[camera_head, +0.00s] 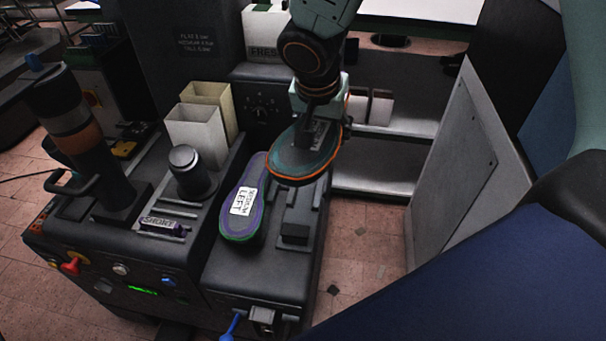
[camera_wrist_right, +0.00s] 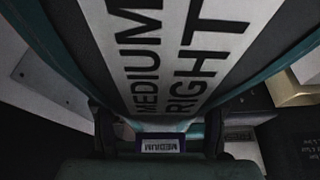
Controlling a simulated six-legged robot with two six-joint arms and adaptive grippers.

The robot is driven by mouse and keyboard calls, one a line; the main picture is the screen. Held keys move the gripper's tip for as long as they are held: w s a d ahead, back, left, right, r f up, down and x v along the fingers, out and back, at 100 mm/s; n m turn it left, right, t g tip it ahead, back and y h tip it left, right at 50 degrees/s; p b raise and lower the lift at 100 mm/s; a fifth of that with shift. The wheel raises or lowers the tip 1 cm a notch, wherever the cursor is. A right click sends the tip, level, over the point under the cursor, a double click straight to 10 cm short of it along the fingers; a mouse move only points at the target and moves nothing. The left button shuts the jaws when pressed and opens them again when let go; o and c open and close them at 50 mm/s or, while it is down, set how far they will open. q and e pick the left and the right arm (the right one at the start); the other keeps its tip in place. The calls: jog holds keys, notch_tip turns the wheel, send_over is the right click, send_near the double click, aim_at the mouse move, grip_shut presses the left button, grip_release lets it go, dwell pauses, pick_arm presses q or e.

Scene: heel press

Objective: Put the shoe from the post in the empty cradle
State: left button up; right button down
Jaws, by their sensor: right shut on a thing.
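My right gripper (camera_head: 318,118) comes down from the top middle and is shut on a shoe (camera_head: 300,162) with a teal sole and orange edge. The shoe hangs tilted over the back of the empty cradle (camera_head: 294,232), whose dark blocks show to the right of another shoe. That other shoe (camera_head: 236,222), purple and green with a LEFT label, lies in the left cradle. In the right wrist view the held shoe's label (camera_wrist_right: 175,50) reads MEDIUM RIGHT, above the gripper fingers (camera_wrist_right: 160,132). I cannot tell whether the held shoe touches anything. My left gripper is not in view.
A short dark post (camera_head: 190,172) with a round top and a SHORT plate (camera_head: 160,223) stand to the left. White and cream bins (camera_head: 197,132) are behind. A tall press column (camera_head: 75,135) is at far left. A grey panel (camera_head: 468,170) stands at right.

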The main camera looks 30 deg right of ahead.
jog(key=f+b, duration=0.1)
jog(key=w+f, duration=0.1)
jog(key=a+f+b, duration=0.1)
jog(key=shift+w+f+b, duration=0.2)
jog(key=shift+f+b, duration=0.1)
jog(key=shift+b, duration=0.05)
jog(key=w+f+n+b, duration=0.1)
jog(key=w+f+b, duration=0.2)
jog(key=f+b, duration=0.4)
jog(key=shift+w+a+f+n+t+b, duration=0.3)
jog(key=shift+a+f+n, duration=0.1)
jog(key=shift+f, duration=1.1)
jog(key=shift+f, duration=0.15)
jog(key=shift+f+b, duration=4.25)
jog(key=shift+f, duration=0.55)
